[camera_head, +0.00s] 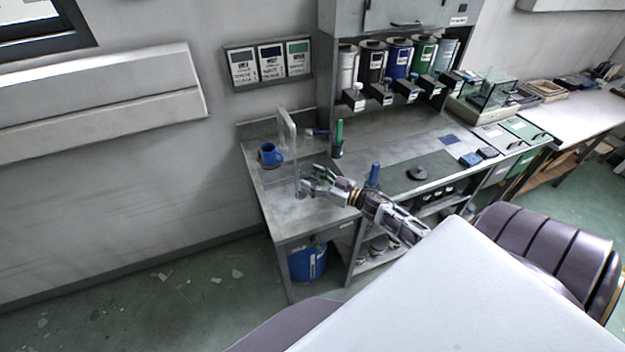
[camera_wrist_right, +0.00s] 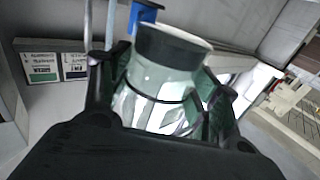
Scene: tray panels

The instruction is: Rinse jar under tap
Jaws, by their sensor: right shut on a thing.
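My right gripper (camera_head: 308,184) is shut on a clear glass jar (camera_wrist_right: 160,88) above the left end of the steel counter. In the right wrist view the jar sits between the fingers, with a wide dark band at its far end; it looks tilted there. In the head view the jar is small and mostly hidden by the fingers. The pale, tall tap (camera_head: 290,140) rises close beside the gripper. I cannot tell whether the jar is directly under its outlet, and no running water is clear. My left gripper is not in view.
A blue mug (camera_head: 268,156) stands left of the tap. A green-topped bottle (camera_head: 339,140) and a blue cylinder (camera_head: 374,174) are to the right. A dark round object (camera_head: 417,173) lies on the counter (camera_head: 275,205). A blue bin (camera_head: 307,263) stands below.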

